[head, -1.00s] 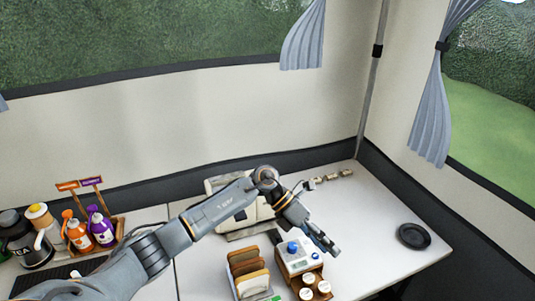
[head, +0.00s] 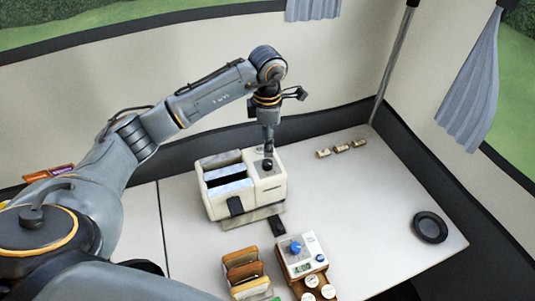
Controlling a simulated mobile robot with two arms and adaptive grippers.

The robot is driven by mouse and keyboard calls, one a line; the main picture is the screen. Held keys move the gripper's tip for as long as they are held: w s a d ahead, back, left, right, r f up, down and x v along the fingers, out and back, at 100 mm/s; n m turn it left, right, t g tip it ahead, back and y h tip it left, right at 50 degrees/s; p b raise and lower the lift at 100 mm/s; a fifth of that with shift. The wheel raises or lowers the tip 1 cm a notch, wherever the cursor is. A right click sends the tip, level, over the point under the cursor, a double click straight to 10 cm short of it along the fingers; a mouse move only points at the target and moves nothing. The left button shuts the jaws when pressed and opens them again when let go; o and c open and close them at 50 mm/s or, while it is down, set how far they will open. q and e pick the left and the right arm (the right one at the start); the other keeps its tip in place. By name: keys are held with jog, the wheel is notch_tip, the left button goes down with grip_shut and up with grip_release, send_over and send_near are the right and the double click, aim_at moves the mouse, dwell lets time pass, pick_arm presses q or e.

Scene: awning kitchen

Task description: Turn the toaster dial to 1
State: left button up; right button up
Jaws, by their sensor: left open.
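The cream toaster (head: 268,194) stands on the white table, with long slots on top and a black lever on its front side. A round dark dial (head: 267,166) seems to be on the toaster's top right part. My left gripper (head: 267,158) points straight down just above this part, at the dial. Its jaws are open, but they show edge-on and small. I cannot tell whether the fingertips touch the dial. The dial's marks are too small to read. My right gripper is not in view.
White-lidded jars (head: 310,281) are beside the scale. A black plate (head: 430,227) lies at right. Small blocks (head: 341,149) lie at the back.

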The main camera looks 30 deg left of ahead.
aim_at(267, 162)
pick_arm(q)
notch_tip(267, 162, down, 7)
jog(key=shift+w+a+f+p, duration=0.1)
jog(key=shift+w+f+p, duration=0.05)
jog(key=shift+p, duration=0.7)
jog(key=shift+f, duration=0.4)
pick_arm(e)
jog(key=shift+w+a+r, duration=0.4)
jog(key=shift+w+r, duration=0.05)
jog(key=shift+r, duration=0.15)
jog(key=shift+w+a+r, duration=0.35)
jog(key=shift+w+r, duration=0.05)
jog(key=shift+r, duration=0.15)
pick_arm(q)
jog(key=shift+c, duration=0.2)
grip_shut()
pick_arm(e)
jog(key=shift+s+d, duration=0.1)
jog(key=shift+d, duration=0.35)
